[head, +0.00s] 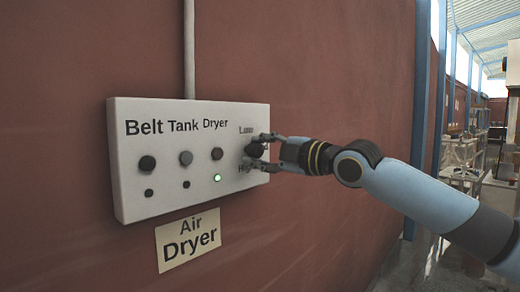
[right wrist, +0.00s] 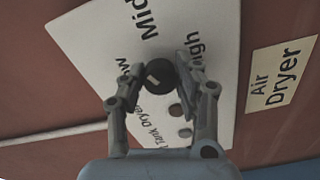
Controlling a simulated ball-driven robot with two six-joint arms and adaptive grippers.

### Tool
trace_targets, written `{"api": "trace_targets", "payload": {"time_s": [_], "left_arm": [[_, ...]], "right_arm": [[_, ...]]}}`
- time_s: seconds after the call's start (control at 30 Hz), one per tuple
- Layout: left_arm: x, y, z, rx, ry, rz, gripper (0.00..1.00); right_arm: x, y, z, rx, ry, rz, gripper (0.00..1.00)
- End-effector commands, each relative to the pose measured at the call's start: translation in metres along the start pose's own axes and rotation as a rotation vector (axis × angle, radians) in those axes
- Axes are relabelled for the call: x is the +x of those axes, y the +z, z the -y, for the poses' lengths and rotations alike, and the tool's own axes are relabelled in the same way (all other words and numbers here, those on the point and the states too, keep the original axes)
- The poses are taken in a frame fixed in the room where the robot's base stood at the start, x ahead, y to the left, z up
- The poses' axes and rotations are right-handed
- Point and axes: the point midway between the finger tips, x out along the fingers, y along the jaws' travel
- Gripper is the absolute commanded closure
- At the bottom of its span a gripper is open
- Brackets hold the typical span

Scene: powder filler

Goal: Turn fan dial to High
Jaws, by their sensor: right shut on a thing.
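The fan dial (head: 253,150) is a round black knob at the right end of the white control panel. In the right wrist view, the dial (right wrist: 162,78) carries a short pale mark. The words Mid and High and part of Low stand around it. I cannot tell exactly which word the mark points to. My right gripper (head: 257,151) comes from the right and is shut on the dial, one finger on each side. In the right wrist view, the fingers of my right gripper (right wrist: 160,70) flank the dial. My left gripper is not in view.
The white panel (head: 165,112), lettered Belt, Tank and Dryer, is fixed to a red wall (head: 310,60). It has several other black knobs and a lit green light (head: 217,178). An Air Dryer sign (head: 188,238) is below. A blue post (head: 420,110) stands at right.

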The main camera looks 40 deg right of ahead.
Motion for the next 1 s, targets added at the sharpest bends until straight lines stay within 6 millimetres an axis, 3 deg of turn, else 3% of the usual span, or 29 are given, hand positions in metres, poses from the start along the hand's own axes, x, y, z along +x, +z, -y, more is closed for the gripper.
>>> {"api": "trace_targets", "payload": {"time_s": [1.0], "left_arm": [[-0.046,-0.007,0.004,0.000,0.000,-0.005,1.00]], "right_arm": [[0.000,0.000,0.003,0.970,-0.005,0.006,1.00]]}}
